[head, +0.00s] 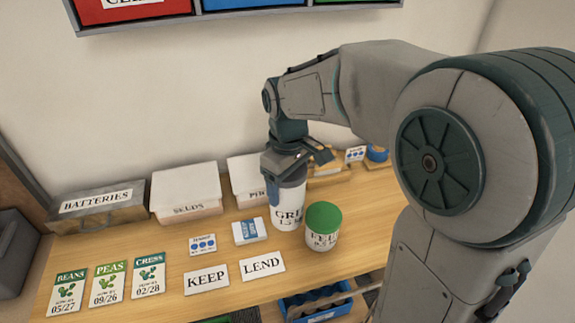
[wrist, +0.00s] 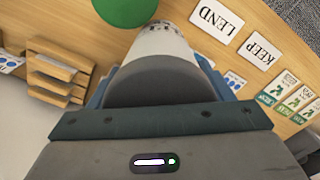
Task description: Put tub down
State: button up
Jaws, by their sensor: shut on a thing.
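The tub in my gripper (head: 288,170) is a white cylinder with a dark grey lid, the grit tub (head: 287,212). My gripper is shut around its upper part from above. In the wrist view the tub (wrist: 163,42) stands upright-looking between the blue-edged fingers, its grey lid close to the camera. In the head view its base is at or just over the wooden table (head: 372,205); I cannot tell whether it touches. A second white tub with a green lid (head: 323,224) stands just right of it, and its green lid also shows in the wrist view (wrist: 125,8).
KEEP (head: 206,280) and LEND (head: 262,265) cards lie in front. BEANS, PEAS and CRESS packets (head: 108,283) lie at left. A small blue-and-white box (head: 249,231) is left of the held tub. A batteries box (head: 96,208) and a seeds box (head: 186,192) line the wall.

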jog(key=shift+f, duration=2.6)
jog(key=shift+f, duration=0.1)
jog(key=o, duration=2)
jog(key=shift+o, duration=0.2)
